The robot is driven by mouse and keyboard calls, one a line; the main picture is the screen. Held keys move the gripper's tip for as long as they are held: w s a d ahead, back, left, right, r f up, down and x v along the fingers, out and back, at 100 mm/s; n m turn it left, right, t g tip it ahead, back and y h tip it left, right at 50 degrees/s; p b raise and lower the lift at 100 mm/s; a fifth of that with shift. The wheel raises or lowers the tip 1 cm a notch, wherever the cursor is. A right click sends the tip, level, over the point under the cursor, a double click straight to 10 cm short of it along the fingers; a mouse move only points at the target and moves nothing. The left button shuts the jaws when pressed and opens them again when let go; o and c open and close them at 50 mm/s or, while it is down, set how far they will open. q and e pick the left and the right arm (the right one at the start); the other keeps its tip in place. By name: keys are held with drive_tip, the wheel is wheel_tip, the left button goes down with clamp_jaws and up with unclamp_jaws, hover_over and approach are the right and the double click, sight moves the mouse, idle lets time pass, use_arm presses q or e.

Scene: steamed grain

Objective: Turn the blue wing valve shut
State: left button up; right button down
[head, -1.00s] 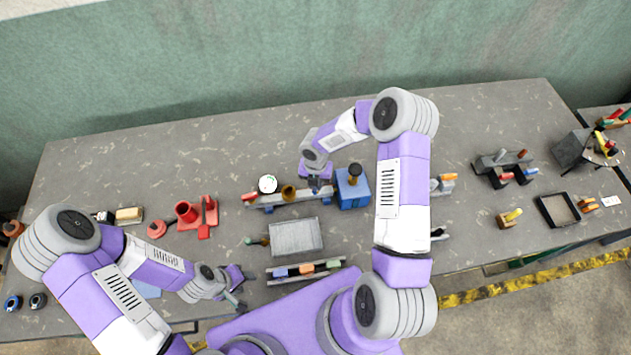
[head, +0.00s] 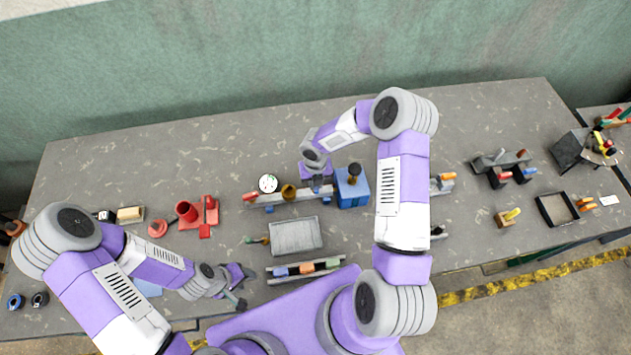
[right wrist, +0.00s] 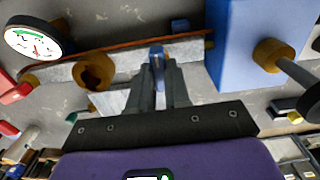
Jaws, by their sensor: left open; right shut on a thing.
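The blue wing valve (right wrist: 157,66) shows in the right wrist view between the fingertips of my right gripper (right wrist: 159,80). It is on a grey pipe assembly (head: 262,201) beside a blue box (head: 352,188). The fingers of my right gripper, in the head view (head: 317,184), are shut on the wing, which they mostly hide there. The wing looks edge-on in the right wrist view; how far it is turned I cannot tell. My left gripper (head: 240,291) is open and empty near the table's front edge.
A round gauge (head: 268,183) and a brass fitting (head: 289,192) stand just left of my right gripper. A grey tray (head: 296,236) and a rack of coloured pieces (head: 306,268) lie nearer the front. Red parts (head: 187,211) stand at left. The table's back is clear.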

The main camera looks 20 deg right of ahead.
drive_tip(key=shift+w+r, duration=0.1)
drive_tip(key=c, duration=1.1)
unclamp_jaws()
wheel_tip(320, 180, up, 8)
drive_tip(key=shift+f, duration=0.25)
